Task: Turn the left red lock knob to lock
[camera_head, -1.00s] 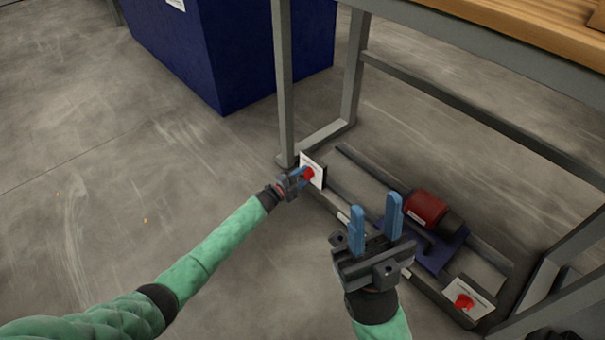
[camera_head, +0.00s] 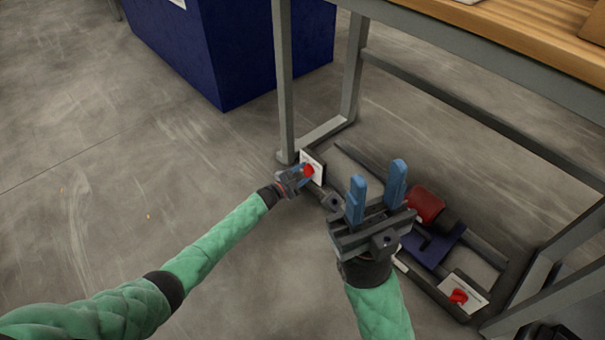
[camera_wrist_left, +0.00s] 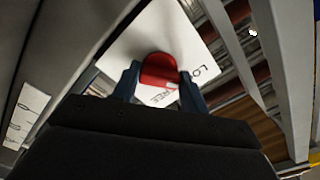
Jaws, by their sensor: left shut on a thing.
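The left red lock knob (camera_head: 308,170) sits on a white label plate (camera_head: 318,172) at the near left foot of the bench frame. My left gripper (camera_head: 304,172) is at this knob. In the left wrist view the knob (camera_wrist_left: 158,70) lies between the two blue fingers (camera_wrist_left: 158,84), which are shut on it. Printed letters show on the plate (camera_wrist_left: 200,72), partly hidden by the knob and fingers. My right gripper (camera_head: 377,192) is open and empty, fingers pointing up, above the lower frame. A second red knob (camera_head: 458,296) sits on another white plate at the lower right.
A red and black motor-like unit (camera_head: 426,204) on a blue base lies in the lower frame, partly behind my right gripper. A grey bench leg (camera_head: 284,80) rises beside the left knob. A dark blue box (camera_head: 225,60) stands behind. The floor at left is clear.

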